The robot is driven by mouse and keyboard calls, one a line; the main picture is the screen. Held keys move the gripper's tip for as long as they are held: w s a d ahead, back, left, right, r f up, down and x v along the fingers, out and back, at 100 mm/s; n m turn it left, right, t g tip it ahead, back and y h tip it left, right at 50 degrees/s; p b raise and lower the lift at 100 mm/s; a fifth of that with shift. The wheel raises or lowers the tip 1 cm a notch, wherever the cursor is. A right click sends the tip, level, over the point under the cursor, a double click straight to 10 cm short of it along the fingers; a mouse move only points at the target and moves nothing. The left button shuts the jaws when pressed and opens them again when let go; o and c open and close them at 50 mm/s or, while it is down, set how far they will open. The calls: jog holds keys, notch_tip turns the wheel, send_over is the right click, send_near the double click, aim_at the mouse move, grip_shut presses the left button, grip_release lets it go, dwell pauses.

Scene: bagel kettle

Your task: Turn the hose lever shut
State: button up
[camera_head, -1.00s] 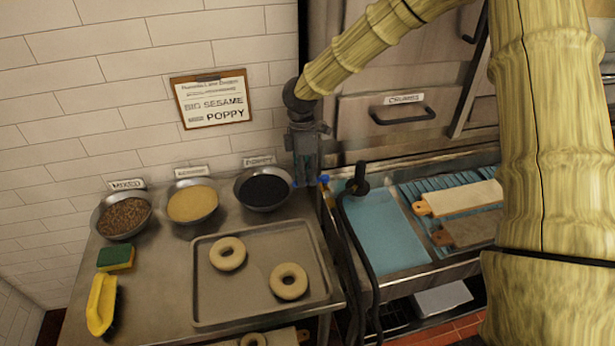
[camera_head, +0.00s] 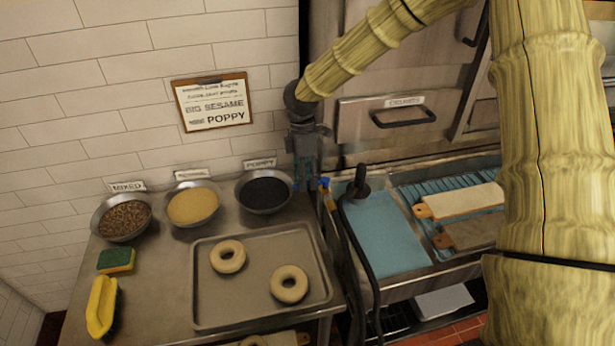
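My gripper (camera_head: 309,186) points down just behind the tray's far right corner, at the gap between the steel table and the blue-water sink. It is small and dark here, so I cannot tell whether its fingers are open or shut. A small blue piece (camera_head: 325,182), possibly the hose lever, shows just right of the fingertips. I cannot tell whether they touch. A black hose (camera_head: 362,245) with a dark nozzle-like head (camera_head: 360,181) runs down along the sink's left side.
The steel table holds bowls of mixed (camera_head: 124,217), sesame (camera_head: 193,205) and poppy (camera_head: 264,191) seeds left of my gripper. A tray (camera_head: 212,318) with two bagels is in front. The sink (camera_head: 390,235) and wooden boards (camera_head: 460,201) lie right. A drawer front (camera_head: 355,125) stands behind.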

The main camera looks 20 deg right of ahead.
notch_tip(320, 180, up, 12)
jog(key=w, duration=0.2)
jog(key=shift+w+d, duration=0.15)
jog(key=shift+d, duration=0.05)
jog(key=shift+d+f, duration=0.1)
jog(key=shift+f, duration=0.1)
dwell(0.4)
